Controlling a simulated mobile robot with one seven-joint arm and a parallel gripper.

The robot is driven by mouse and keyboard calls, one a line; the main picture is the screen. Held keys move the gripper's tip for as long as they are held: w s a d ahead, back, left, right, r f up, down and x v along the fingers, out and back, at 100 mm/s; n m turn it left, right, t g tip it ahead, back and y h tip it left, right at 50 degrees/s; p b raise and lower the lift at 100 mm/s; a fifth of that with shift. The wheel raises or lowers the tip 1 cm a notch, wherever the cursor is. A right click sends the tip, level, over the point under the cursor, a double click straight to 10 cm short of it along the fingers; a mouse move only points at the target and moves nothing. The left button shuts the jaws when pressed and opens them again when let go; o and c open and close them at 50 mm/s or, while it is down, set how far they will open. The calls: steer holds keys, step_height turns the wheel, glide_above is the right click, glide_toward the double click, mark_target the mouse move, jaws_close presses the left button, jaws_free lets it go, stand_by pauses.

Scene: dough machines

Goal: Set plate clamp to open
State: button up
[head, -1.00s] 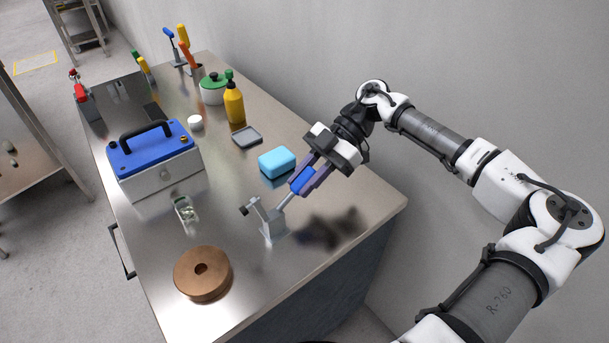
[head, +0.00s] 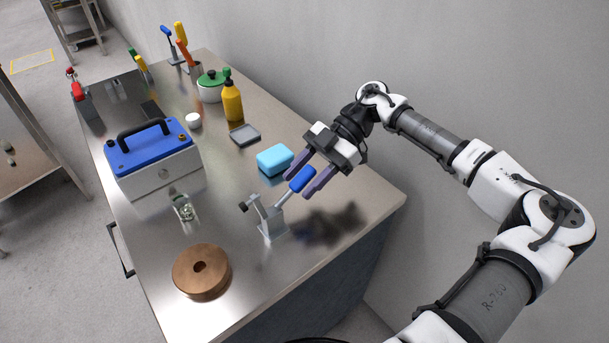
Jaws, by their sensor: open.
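A grey toggle clamp (head: 270,220) stands on the steel table near its front right. Its lever rises at a slant to the right and ends in a blue grip (head: 302,180). A short arm with a dark tip points left from the clamp. My gripper (head: 298,187) is open, with its two purple fingers spread on either side of the blue grip and a gap showing beside it. Two other clamps stand farther off: one with a red handle (head: 78,91) at the left edge and one with a blue handle (head: 169,38) at the back.
A light blue block (head: 275,159) lies close behind my fingers. A copper-coloured disc (head: 201,271) and a small glass (head: 184,209) are to the clamp's left. A blue-lidded box (head: 153,165), grey tray (head: 245,135) and yellow bottle (head: 232,103) stand farther back. A wall runs along the right.

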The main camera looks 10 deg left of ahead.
steer(key=b+v, duration=0.1)
steer(key=v, duration=0.6)
steer(key=shift+d+b, duration=0.2)
steer(key=shift+b, duration=0.2)
steer(key=shift+w+r, duration=0.15)
